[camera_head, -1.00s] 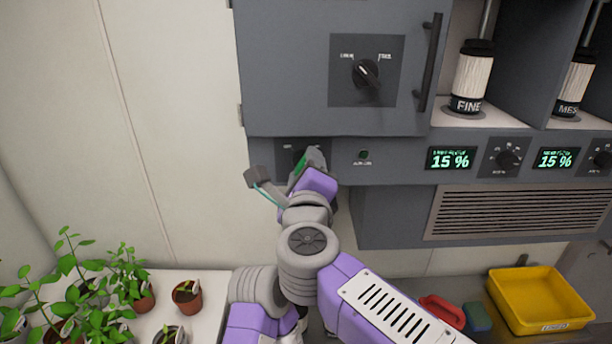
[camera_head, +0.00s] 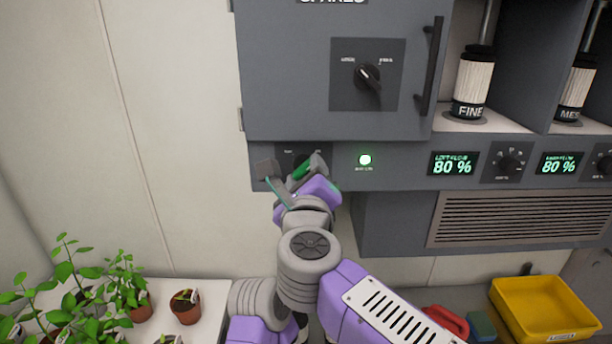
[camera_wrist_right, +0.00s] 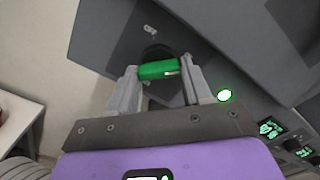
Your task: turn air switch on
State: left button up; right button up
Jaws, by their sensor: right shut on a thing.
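The air switch is a green knob (camera_wrist_right: 158,69) on the dark panel strip below the cabinet door. In the right wrist view it sits between the fingers of my right gripper (camera_wrist_right: 155,82), which is shut on it. In the head view my right gripper (camera_head: 291,172) reaches up to the strip and covers most of the switch and its plate. A round indicator lamp (camera_head: 365,160) right of the switch glows bright green; it also shows in the right wrist view (camera_wrist_right: 224,95). My left gripper is not in view.
Two displays, left (camera_head: 453,164) and right (camera_head: 559,163), read 80 %. A cabinet door (camera_head: 290,60) with a black dial (camera_head: 367,76) and handle (camera_head: 430,65) is above. Potted plants (camera_head: 185,307) stand lower left. A yellow bin (camera_head: 545,310) is lower right.

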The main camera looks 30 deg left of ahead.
jog(key=o, duration=1)
jog(key=shift+o, duration=0.2)
jog(key=shift+s, duration=0.1)
jog(key=b+v, duration=0.1)
jog(key=v, duration=0.6)
jog(key=shift+s+d, duration=0.15)
